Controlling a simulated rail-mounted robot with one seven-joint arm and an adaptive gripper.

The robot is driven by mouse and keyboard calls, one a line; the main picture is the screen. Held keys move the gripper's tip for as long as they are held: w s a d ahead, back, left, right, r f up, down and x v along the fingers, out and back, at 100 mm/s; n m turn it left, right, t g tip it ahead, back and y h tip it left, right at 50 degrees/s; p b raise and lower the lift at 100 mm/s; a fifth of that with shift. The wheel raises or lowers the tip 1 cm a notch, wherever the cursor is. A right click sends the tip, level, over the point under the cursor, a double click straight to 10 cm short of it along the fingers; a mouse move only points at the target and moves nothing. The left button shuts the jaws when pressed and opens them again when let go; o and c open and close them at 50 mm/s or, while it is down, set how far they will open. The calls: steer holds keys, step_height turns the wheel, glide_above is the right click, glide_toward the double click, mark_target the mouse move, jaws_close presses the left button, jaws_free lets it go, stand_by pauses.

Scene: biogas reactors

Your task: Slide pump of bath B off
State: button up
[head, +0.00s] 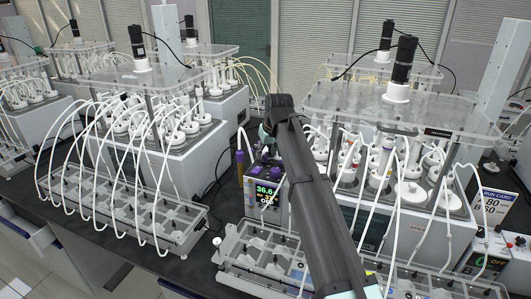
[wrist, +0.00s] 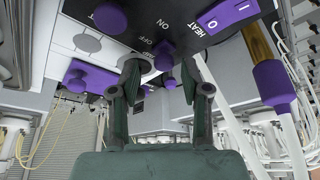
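A control unit with a lit display (head: 265,194) reading 36.6 and OFF stands left of my arm in the head view. In the wrist view its panel (wrist: 140,22) appears close, with ON, OFF and HEAT lettering. A purple knob (wrist: 165,58) sits by the OFF lettering, between my gripper's fingertips in the picture; I cannot tell if they touch it. A second purple knob (wrist: 108,16) and a purple rocker switch (wrist: 228,12) marked I and O are nearby. My gripper (wrist: 160,78) is open, its fingers apart.
A purple-collared tube (wrist: 274,85) hangs right of my gripper. Reactor baths with white tubes stand left (head: 160,140) and right (head: 395,165). Low clear-lidded trays (head: 130,215) stand in front. Another control unit (head: 484,258) is at far right, below a run card (head: 492,207).

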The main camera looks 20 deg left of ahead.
steer(key=shift+s, duration=0.1)
steer(key=v, duration=1.2)
steer(key=x, duration=1.2)
steer(key=shift+f, duration=0.15)
steer(key=shift+s+a, duration=0.1)
steer(key=shift+a, duration=0.1)
steer(key=shift+s+d+r, duration=0.1)
steer(key=shift+d+r, duration=0.1)
steer(key=shift+d, duration=0.1)
steer(key=shift+a+f, duration=0.1)
steer(key=shift+a, duration=0.05)
steer(key=shift+d, duration=0.2)
